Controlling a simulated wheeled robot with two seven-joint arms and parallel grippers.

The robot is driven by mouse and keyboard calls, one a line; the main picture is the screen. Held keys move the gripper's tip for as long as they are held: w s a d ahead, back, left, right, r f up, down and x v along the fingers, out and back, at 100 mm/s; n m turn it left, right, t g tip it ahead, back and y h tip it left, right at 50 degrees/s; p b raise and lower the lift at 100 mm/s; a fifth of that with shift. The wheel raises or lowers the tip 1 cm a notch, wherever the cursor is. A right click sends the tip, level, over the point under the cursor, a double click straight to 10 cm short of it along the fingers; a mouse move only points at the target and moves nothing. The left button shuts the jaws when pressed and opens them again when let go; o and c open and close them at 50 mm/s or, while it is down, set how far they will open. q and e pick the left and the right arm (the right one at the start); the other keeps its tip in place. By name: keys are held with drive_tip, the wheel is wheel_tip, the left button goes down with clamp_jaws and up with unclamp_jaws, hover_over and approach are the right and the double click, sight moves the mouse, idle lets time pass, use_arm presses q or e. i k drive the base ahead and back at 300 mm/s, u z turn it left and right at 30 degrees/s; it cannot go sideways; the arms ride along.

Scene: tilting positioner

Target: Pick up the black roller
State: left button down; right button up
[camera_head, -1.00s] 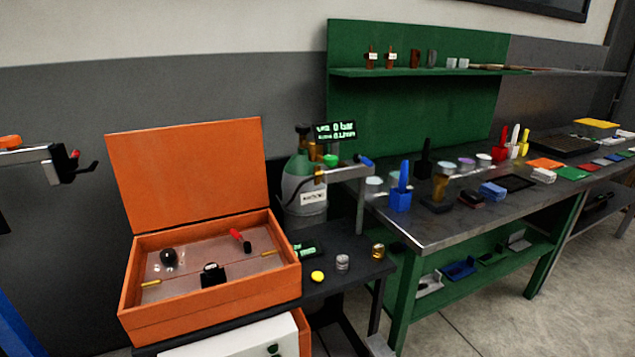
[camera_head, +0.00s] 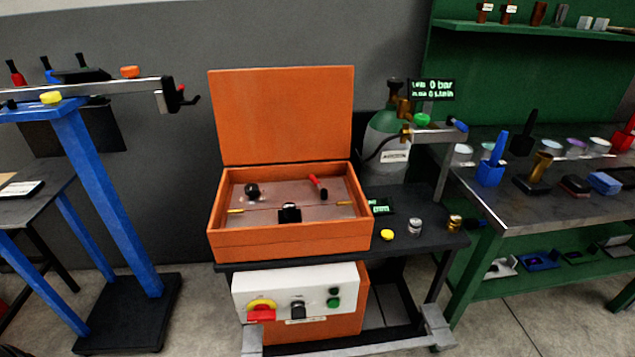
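I cannot tell for sure which thing is the black roller. A black upright piece with a narrow top (camera_head: 523,135) stands at the back of the green bench, behind a blue upright piece (camera_head: 490,172). A dark piece with a tan upright handle (camera_head: 536,175) is to its right and nearer. Other black parts, a round knob (camera_head: 252,190) and a small block (camera_head: 290,212), sit in the open orange box (camera_head: 290,243). Neither of my grippers shows in the head view.
The orange box stands on a dark cart (camera_head: 440,242) with a white control panel (camera_head: 297,290). A gas cylinder (camera_head: 392,140) stands behind. A blue stand (camera_head: 105,190) with a metal bar is at the left. Grey floor shows between the stand and the cart.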

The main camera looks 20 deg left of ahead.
sight(288, 209)
drive_tip(key=z, duration=1.85)
drive_tip(key=i, duration=2.65)
drive_tip(key=u, duration=3.75)
drive_tip(key=i, duration=0.5)
